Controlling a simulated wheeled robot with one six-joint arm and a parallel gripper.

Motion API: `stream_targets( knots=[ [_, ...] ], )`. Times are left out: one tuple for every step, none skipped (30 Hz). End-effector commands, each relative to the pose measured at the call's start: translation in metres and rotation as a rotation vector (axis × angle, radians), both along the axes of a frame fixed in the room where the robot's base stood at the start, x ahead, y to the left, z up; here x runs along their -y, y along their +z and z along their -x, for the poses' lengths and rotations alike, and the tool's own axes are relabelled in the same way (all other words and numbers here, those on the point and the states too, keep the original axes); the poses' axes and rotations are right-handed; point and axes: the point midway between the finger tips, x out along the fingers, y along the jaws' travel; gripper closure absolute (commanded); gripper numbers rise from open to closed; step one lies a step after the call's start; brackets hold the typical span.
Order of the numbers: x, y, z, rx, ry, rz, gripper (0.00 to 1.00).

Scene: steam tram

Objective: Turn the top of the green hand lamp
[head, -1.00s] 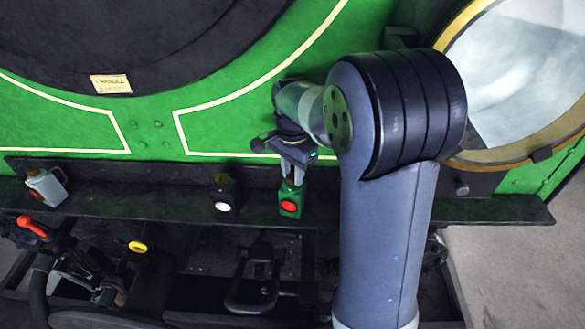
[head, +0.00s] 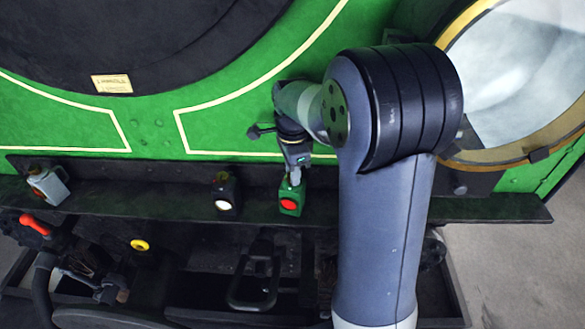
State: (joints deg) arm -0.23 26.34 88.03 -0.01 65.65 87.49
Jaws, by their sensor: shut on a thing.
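The green hand lamp (head: 291,200) stands on the dark shelf, with a round red lens on its front. My gripper (head: 294,178) comes down from above and is shut on the top of the lamp. The fingers hide most of that top. My arm reaches in from the right of the lamp.
A black hand lamp (head: 224,194) with a white lens stands on the shelf (head: 130,190) to the left. A grey can (head: 47,184) stands at the far left. Below are a red-handled lever (head: 34,225) and a yellow ring (head: 140,245). A brass-rimmed round window (head: 505,155) is at the right.

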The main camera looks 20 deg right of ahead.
Motion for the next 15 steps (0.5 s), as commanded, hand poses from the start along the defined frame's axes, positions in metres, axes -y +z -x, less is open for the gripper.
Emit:
stream_targets(
  knots=[
    [0.0001,0.0005,-0.0003,0.001,-0.001,0.0,0.95],
    [0.0001,0.0005,-0.0003,0.001,-0.001,0.0,0.95],
    [0.0001,0.0005,-0.0003,0.001,-0.001,0.0,0.95],
    [0.0001,0.0005,-0.0003,0.001,-0.001,0.0,0.95],
    [0.0001,0.0005,-0.0003,0.001,-0.001,0.0,0.95],
    [0.0001,0.0005,-0.0003,0.001,-0.001,0.0,0.95],
    [0.0001,0.0005,-0.0003,0.001,-0.001,0.0,0.95],
    [0.0001,0.0005,-0.0003,0.001,-0.001,0.0,0.95],
    [0.0,0.0005,-0.0003,0.001,0.0,0.0,0.95],
    [0.0,0.0005,-0.0003,0.001,0.0,0.0,0.7],
    [0.0,0.0005,-0.0003,0.001,0.0,0.0,0.67],
    [0.0,0.0004,-0.0003,0.001,0.0,0.0,0.64],
    [0.0,0.0004,-0.0003,0.001,0.0,0.0,0.62],
    [0.0,0.0004,-0.0002,0.001,0.0,0.0,0.59],
    [0.0,0.0003,-0.0002,0.001,0.0,0.0,0.56]
  ],
)
